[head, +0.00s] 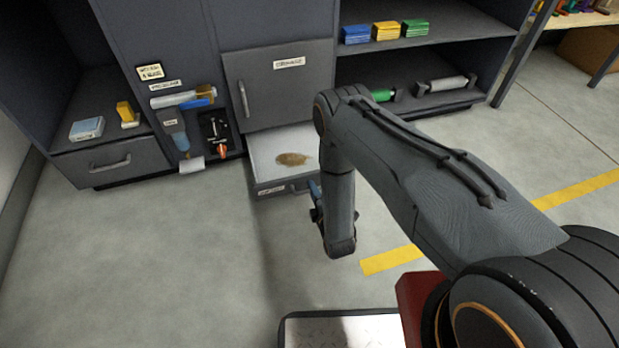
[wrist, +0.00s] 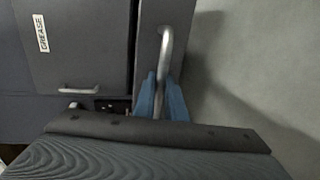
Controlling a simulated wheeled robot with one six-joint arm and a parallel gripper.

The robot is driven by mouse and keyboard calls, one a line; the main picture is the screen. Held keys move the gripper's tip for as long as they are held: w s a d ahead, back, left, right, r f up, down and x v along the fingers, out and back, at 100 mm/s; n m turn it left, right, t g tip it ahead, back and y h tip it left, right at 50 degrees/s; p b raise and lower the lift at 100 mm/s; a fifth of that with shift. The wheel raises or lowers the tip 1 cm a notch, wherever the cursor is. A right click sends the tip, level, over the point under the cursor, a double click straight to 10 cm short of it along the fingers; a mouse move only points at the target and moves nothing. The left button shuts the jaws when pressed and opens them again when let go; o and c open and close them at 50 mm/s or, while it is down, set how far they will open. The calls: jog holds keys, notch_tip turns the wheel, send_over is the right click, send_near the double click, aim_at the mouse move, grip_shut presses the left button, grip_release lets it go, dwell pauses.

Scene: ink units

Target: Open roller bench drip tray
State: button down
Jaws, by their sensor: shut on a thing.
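The drip tray (head: 262,152) is a low drawer, pulled out from under a grey cabinet door. Its pale inside holds a brown stain (head: 292,159). A label is on its dark front. In the wrist view its silver bar handle (wrist: 165,42) runs down between the blue fingers of my gripper (wrist: 161,95), which are shut on it. In the head view my gripper (head: 315,192) is at the right end of the tray front, mostly hidden by my arm. The tray's right side is also partly hidden by my arm.
A closed door (head: 280,85) with a handle is above the tray. Left of it are a holder with tools (head: 185,100) and a closed drawer (head: 108,160). A shelf with coloured packs (head: 385,31) and rollers is at right. The floor (head: 170,260) in front is clear.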

jog(key=shift+s+d, duration=0.15)
jog(key=shift+s, duration=0.3)
jog(key=c, duration=1.8)
grip_release()
jog(key=p+v, duration=0.2)
jog(key=v, duration=0.5)
jog(key=shift+s+d+p, duration=0.2)
jog(key=shift+s+p, duration=0.15)
